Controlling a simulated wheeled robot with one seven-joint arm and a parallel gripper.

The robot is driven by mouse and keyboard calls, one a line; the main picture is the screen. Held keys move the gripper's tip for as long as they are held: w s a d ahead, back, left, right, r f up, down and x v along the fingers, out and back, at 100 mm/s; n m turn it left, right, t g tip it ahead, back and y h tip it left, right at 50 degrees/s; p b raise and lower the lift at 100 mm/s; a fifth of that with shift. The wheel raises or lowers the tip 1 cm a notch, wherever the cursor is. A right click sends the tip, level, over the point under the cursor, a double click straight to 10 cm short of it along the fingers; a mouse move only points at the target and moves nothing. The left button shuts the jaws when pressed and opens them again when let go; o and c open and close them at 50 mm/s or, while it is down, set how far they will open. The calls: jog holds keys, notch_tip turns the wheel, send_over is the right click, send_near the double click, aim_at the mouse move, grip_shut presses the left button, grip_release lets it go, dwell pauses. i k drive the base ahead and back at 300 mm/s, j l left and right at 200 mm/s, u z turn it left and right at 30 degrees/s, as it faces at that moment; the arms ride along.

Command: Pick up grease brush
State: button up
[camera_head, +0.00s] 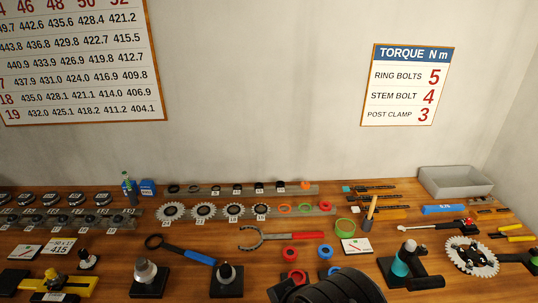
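A thin stick with a tan, wood-coloured handle (373,206) stands slightly tilted in a small dark cup (366,224), right of centre on the bench. It looks like the grease brush; its lower end is hidden in the cup. A large black rounded part, apparently of my arm, shows at the bottom edge, in front of and left of the cup and apart from it. My gripper's fingers are not visible.
A teal-and-black bottle-like item (403,262) stands in front to the right. A grey bin (456,184) stands at the back right. Chainrings and tools crowd the wooden bench.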

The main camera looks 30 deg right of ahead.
aim_at(372, 207)
jog(key=z, duration=1.7)
